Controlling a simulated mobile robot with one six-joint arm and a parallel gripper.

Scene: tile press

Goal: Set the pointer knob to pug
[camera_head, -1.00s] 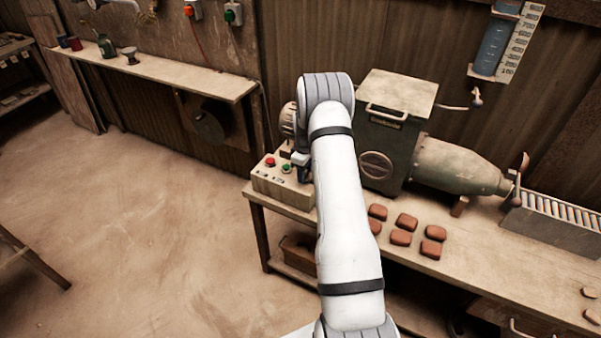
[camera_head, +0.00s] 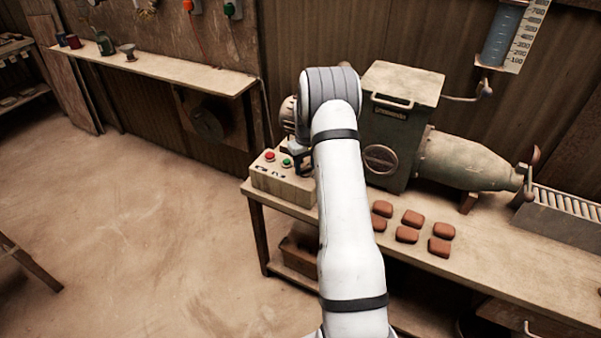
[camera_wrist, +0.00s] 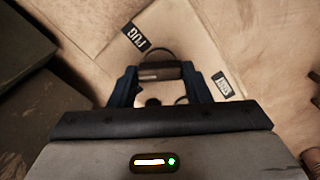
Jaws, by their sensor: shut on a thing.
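The control box (camera_head: 282,184) stands at the left end of the bench, with a red button (camera_head: 269,156) and a green button (camera_head: 286,162) on top. My gripper (camera_wrist: 160,74) is over the box panel in the wrist view, shut on the dark pointer knob (camera_wrist: 161,70), one finger on each side. A dark label reading PUG (camera_wrist: 136,38) lies beyond the knob to the upper left, and a second dark label (camera_wrist: 222,84) lies to its right. I cannot tell which label the pointer faces. In the head view my arm hides the knob and most of the gripper.
The green-grey pug machine (camera_head: 392,135) with its barrel (camera_head: 465,165) stands right of the box. Several red clay blocks (camera_head: 407,235) lie on the bench (camera_head: 480,262) in front of it. A narrow shelf (camera_head: 175,72) runs along the left wall. The floor at left is open.

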